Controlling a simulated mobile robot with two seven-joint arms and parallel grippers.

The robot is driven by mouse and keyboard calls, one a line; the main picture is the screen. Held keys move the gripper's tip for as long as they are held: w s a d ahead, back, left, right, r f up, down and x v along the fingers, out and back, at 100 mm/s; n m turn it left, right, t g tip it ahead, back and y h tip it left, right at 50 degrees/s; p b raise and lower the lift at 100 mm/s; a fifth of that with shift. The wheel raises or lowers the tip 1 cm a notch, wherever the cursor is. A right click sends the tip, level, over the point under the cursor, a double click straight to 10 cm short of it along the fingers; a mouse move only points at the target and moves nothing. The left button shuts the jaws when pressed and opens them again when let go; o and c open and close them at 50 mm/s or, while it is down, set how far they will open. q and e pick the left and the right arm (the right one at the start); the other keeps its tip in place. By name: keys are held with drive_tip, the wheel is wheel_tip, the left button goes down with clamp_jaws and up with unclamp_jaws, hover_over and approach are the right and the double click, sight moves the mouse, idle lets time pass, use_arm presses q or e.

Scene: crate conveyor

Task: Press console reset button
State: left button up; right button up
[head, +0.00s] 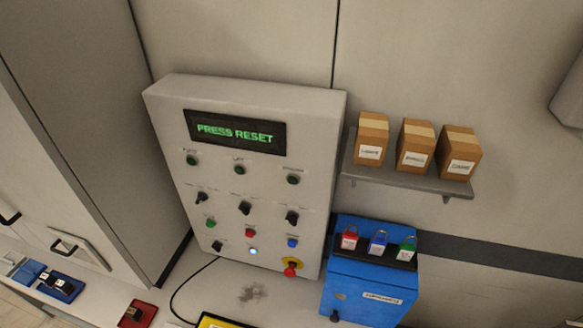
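A grey console (165,125) stands upright against the wall, its dark display (236,132) reading "PRESS RESET" in green letters. Below it are dark green indicators (239,170) and a row of black switches (245,208). Lower down are a green button (210,222), a red button (249,232), a blue button (292,242), and a small brightly lit whitish button (253,251). A red mushroom button on yellow (291,268) is at the bottom right. The small labels are too blurred to read, so I cannot tell which one is marked reset. Neither gripper is in view.
A blue box (365,290) with padlocks (378,243) on top stands right of the console. A shelf (408,180) above it holds cardboard boxes (414,148). A grey cabinet (85,130) stands at left. A red tray (138,314) and a black cable (178,290) lie on the counter.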

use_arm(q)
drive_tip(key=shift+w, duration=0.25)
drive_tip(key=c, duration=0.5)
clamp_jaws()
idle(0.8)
